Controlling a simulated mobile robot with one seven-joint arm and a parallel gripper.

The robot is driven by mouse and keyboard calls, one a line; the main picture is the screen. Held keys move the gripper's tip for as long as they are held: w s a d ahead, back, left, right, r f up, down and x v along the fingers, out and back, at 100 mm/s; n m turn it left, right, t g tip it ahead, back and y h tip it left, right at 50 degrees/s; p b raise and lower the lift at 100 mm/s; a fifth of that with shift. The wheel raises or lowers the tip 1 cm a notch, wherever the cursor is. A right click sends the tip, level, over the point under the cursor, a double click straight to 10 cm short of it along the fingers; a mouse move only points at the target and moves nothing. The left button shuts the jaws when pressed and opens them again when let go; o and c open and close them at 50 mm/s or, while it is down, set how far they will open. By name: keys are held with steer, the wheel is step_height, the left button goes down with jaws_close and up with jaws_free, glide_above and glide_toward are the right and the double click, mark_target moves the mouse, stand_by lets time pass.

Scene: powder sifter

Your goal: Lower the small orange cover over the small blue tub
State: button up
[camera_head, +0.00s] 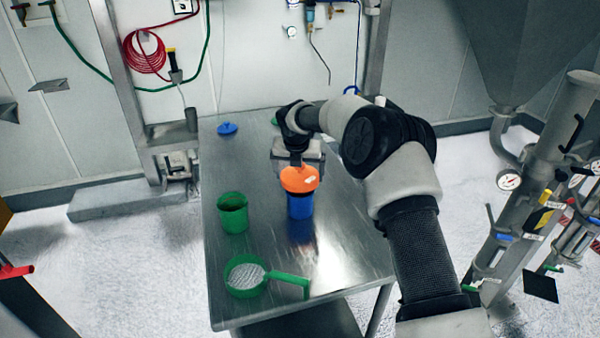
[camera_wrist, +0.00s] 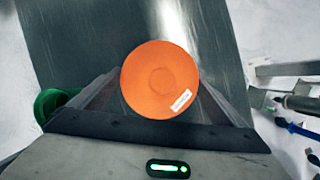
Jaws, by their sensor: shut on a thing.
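The small orange cover (camera_head: 299,178) is round with a white label, and it is over the small blue tub (camera_head: 300,206) on the steel table. In the head view I cannot tell whether the cover rests on the tub's rim or is slightly above it. My gripper (camera_head: 297,160) is above the tub and shut on the cover. In the wrist view the cover (camera_wrist: 160,79) lies between the fingers of my gripper (camera_wrist: 158,90) and hides the tub beneath.
A green tub (camera_head: 232,215) stands to the left on the steel table (camera_head: 345,255). A green-handled sieve (camera_head: 247,276) lies near the front edge. A blue lid (camera_head: 227,128) lies at the back left. The table's right front is clear.

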steer(key=shift+f+b, duration=0.85)
steer(key=shift+f, duration=1.55)
steer(key=o, duration=0.7)
steer(key=shift+r, duration=0.15)
